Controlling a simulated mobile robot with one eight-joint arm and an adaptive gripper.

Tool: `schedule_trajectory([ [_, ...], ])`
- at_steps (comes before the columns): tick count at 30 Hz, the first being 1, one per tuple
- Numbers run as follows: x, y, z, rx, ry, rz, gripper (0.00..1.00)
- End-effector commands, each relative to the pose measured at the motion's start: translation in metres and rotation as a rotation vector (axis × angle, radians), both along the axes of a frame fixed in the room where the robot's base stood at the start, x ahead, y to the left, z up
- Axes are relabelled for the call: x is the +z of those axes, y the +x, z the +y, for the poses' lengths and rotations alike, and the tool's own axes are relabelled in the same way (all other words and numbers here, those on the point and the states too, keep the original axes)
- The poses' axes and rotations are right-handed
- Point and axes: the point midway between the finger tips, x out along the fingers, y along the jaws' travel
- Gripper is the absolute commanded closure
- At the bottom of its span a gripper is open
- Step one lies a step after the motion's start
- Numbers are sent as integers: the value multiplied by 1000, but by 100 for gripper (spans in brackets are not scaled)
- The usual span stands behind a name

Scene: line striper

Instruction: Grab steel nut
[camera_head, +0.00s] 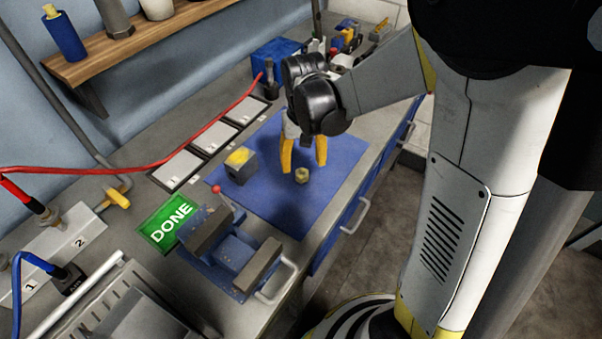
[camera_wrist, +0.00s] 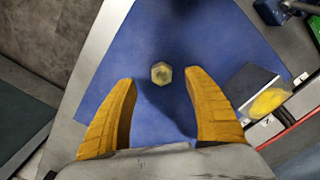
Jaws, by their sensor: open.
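The steel nut (camera_head: 302,175) is a small yellowish hexagonal piece lying on the blue mat (camera_head: 275,205) on the workbench. In the wrist view the nut (camera_wrist: 161,73) lies beyond the fingertips, roughly midway between them, with clear mat around it. My gripper (camera_head: 303,170) has two yellow fingers pointing down over the mat. In the wrist view my gripper (camera_wrist: 163,80) is open and empty, with a wide gap between the fingers. The nut is fully visible in both views and apart from the fingers.
A grey block with a yellow top (camera_head: 240,166) stands on the mat's left part. A vise (camera_head: 232,250) and a green DONE plate (camera_head: 170,222) are nearer the front. A blue box (camera_head: 275,60) and tools are behind. The bench edge with drawer handles (camera_head: 355,216) lies right.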

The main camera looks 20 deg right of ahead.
Motion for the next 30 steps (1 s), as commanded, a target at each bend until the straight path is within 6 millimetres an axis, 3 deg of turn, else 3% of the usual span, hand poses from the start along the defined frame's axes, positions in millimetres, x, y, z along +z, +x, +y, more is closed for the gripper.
schedule_trajectory([
  [5,-15,2,1,0,0,0,39],
  [12,-52,6,2,0,0,-1,39],
  [20,-53,5,2,0,0,-1,41],
  [24,-53,5,2,0,0,-1,84],
  [26,-53,5,2,0,0,-1,100],
  [30,-53,5,2,0,0,-1,100],
])
